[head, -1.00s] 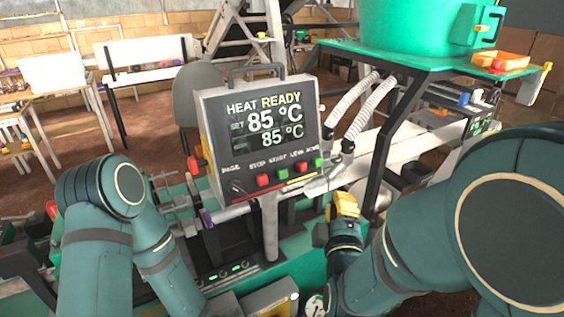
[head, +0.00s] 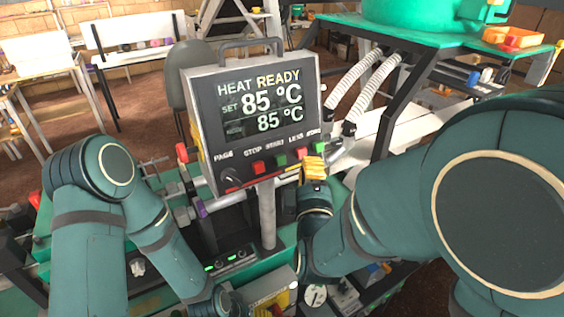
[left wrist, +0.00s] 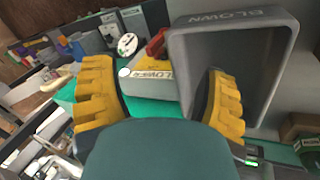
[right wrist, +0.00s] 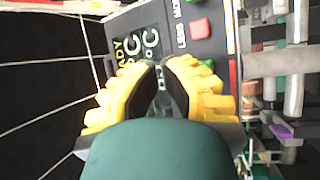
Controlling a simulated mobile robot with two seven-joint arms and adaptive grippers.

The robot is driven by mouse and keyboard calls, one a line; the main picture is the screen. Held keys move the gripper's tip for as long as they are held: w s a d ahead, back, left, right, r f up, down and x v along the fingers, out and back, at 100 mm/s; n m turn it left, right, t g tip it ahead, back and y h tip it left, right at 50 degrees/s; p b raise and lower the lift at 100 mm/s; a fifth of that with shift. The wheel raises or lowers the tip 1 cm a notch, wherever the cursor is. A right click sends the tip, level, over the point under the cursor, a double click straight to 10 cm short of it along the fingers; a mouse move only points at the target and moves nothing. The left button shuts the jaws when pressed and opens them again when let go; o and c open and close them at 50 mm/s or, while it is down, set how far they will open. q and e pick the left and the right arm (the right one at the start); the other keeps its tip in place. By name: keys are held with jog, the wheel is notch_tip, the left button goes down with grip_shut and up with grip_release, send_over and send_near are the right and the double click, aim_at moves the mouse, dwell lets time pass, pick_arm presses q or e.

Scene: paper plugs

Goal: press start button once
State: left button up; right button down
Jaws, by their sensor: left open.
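The start button (head: 280,160) is a small green button under the START label on the control panel (head: 203,140), between the red stop button (head: 259,167) and the red less button (head: 301,154). My right gripper (head: 314,167) has its yellow fingers together just below the less and more buttons, to the right of the start button. In the right wrist view, the shut fingertips (right wrist: 161,68) are in front of the panel and hold nothing visible. The red less button (right wrist: 200,28) shows there above the right finger. My left gripper (left wrist: 160,88) is open and empty.
A grey bin (left wrist: 283,55) marked BLOWN is close to the left gripper's right finger. The panel's post (head: 267,215) stands below the screen. White hoses (head: 345,95) and a green table (head: 440,45) are to the right. The green more button (head: 319,147) is at the panel's right end.

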pick_arm(q)
jog(key=shift+f+b, duration=0.65)
jog(key=shift+f, duration=0.2)
pick_arm(e)
jog(key=w+a+f, duration=0.1)
jog(key=w+a, duration=0.2)
jog(key=w, duration=0.2)
jog(key=shift+w+a+f, duration=0.2)
jog(key=shift+a+f, duration=0.1)
jog(key=shift+f, duration=0.05)
dwell(0.5)
pick_arm(q)
jog(key=shift+f, duration=0.1)
pick_arm(e)
jog(key=shift+w+a+f, duration=0.1)
jog(key=shift+w+a, duration=0.1)
jog(key=shift+w, duration=0.15)
jog(key=shift+w+a+f, duration=0.1)
jog(key=shift+w+a, duration=0.2)
jog(key=shift+w, duration=0.05)
dwell(0.7)
jog(key=shift+s+d, duration=0.1)
jog(key=shift+s, duration=0.05)
dwell(0.3)
jog(key=shift+s+d+r, duration=0.25)
jog(key=shift+s+d, duration=0.15)
jog(key=shift+s, duration=0.2)
